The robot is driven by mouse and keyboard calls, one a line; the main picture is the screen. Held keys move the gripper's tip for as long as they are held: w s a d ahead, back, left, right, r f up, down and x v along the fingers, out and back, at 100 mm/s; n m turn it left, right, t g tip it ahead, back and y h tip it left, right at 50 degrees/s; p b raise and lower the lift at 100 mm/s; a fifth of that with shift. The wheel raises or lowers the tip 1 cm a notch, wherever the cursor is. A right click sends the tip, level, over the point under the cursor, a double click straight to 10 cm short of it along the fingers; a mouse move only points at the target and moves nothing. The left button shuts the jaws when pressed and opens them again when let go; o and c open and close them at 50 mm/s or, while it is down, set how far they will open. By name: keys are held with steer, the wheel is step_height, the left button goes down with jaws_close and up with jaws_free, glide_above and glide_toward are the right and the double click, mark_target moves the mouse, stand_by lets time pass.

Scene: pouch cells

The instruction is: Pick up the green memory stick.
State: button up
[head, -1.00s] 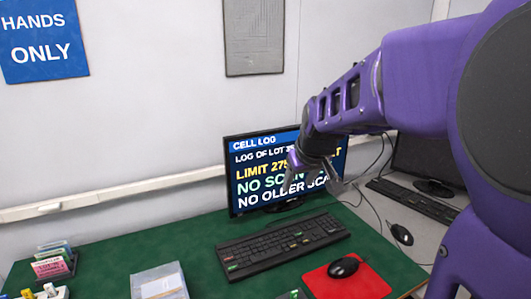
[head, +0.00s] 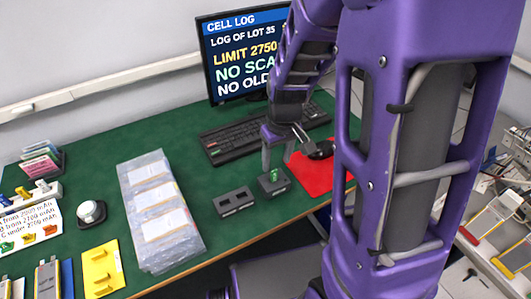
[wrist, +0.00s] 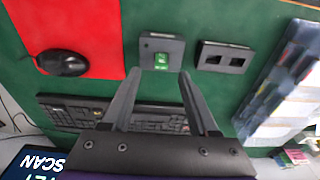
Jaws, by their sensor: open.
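The green memory stick (head: 273,174) stands in a small dark holder (head: 272,187) near the front edge of the green table. In the wrist view the green stick (wrist: 161,61) shows in its holder (wrist: 150,50), just ahead of the fingertips and between their lines. My gripper (wrist: 159,75) is open and empty, pointing down above the table close to the holder. In the head view my gripper (head: 277,158) is just behind the stick. I cannot tell the exact height gap between them.
A two-slot dark block (head: 236,202) sits left of the holder. A red mat (head: 310,180) with a black mouse (head: 320,149) lies on the right. The keyboard (head: 232,148) and monitor (head: 222,55) are behind. Clear bags (head: 160,215) lie on the left.

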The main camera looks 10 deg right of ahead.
mark_target(274, 171)
steer(key=f, duration=0.3)
steer(key=f+b, duration=0.1)
steer(key=f, duration=0.1)
steer(key=shift+w+a+f, duration=0.2)
steer(key=shift+w+f, duration=0.1)
steer(key=shift+w, duration=0.05)
jaws_close()
